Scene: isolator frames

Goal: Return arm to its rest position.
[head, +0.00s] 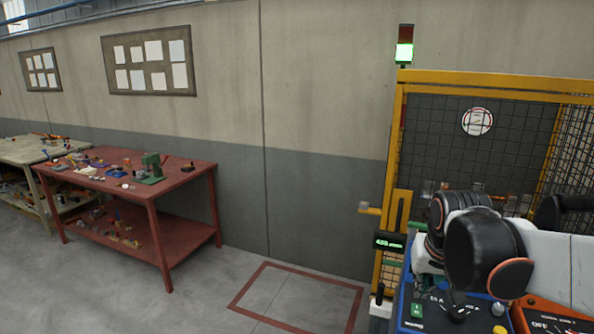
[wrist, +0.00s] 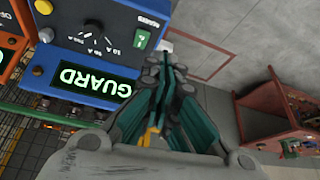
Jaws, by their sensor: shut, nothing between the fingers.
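My gripper (wrist: 168,55) shows in the wrist view with its dark green fingers together and nothing between them. It is in the air beside a blue control box (wrist: 105,20) with a knob, buttons and a lit GUARD display (wrist: 97,83). I cannot tell the exact gap between them. In the head view my white and black arm (head: 480,245) is folded at the right, in front of the fenced cell and above the blue box (head: 408,305). My gripper cannot be made out in the head view.
An orange box (head: 560,320) adjoins the blue one. A red workbench (head: 190,180) with tools is at the left. The floor inside the red outline (head: 262,268) is clear.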

